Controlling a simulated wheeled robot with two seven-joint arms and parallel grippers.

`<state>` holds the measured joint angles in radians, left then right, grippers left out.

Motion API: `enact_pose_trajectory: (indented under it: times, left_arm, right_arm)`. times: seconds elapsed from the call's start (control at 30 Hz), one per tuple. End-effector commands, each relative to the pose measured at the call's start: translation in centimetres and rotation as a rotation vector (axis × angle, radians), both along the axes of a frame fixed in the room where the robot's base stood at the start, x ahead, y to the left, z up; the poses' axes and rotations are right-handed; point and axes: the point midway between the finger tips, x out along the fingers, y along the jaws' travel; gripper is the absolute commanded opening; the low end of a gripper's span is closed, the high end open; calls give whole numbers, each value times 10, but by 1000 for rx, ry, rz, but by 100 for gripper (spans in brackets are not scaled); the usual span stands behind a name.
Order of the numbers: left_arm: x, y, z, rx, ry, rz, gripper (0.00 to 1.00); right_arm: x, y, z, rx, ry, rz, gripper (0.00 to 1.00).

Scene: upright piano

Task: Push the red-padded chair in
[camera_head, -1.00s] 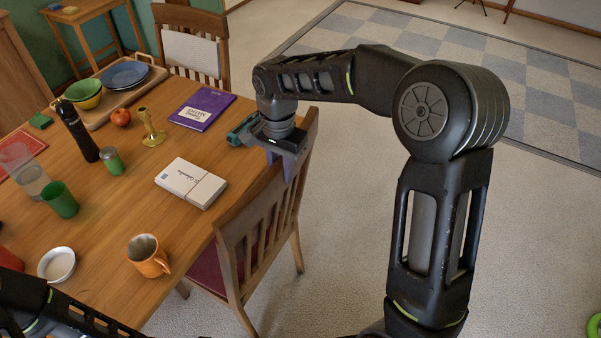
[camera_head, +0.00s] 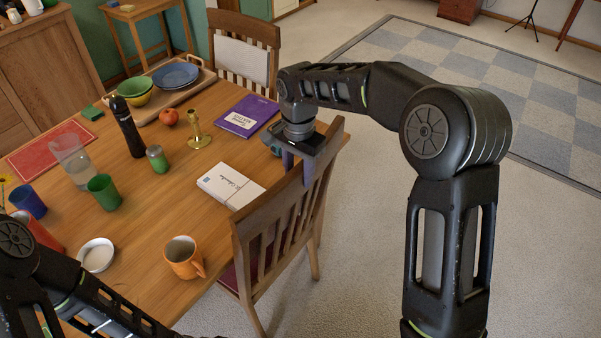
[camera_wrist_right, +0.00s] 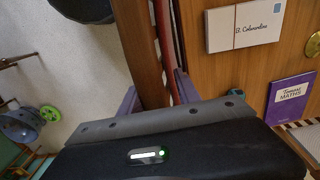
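The red-padded chair (camera_head: 250,218) stands upright at the right long side of the table (camera_head: 140,235). Its slatted back faces the open floor. Its dark red seat is mostly hidden by the back and the tabletop, and the back is close to the table's edge. My right gripper (camera_head: 298,167) points down over the chair's top rail, its purple fingers on either side. In the right wrist view the rail (camera_wrist_right: 143,60) runs between the fingers, with a narrow gap on the table side. My left arm shows at the bottom left; its gripper is out of view.
Another chair (camera_head: 243,55) stands at the far end.

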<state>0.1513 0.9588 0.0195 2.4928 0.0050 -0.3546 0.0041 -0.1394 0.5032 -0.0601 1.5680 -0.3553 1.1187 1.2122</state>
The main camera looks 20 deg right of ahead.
Motion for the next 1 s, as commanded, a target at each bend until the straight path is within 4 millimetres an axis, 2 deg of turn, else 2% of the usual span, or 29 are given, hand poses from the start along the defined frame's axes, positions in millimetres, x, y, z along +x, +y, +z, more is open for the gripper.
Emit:
enact_pose_trajectory:
  times: [0.1,0.47,0.57,0.8,1.0]
  left_arm:
    - [0,0,0,0,0,0,45]
    - [0,0,-1,0,0,0,45]
    - [0,0,-3,-1,-1,0,45]
    - [1,0,-8,-2,-3,-1,45]
    - [1,-1,-9,-2,-4,-1,45]
  right_arm:
    - [-1,0,0,0,1,0,45]
    - [-1,-1,4,-1,5,-1,45]
    - [-1,-1,15,-2,2,-1,45]
    - [-1,0,55,0,1,0,45]
    - [-1,0,75,0,3,1,45]
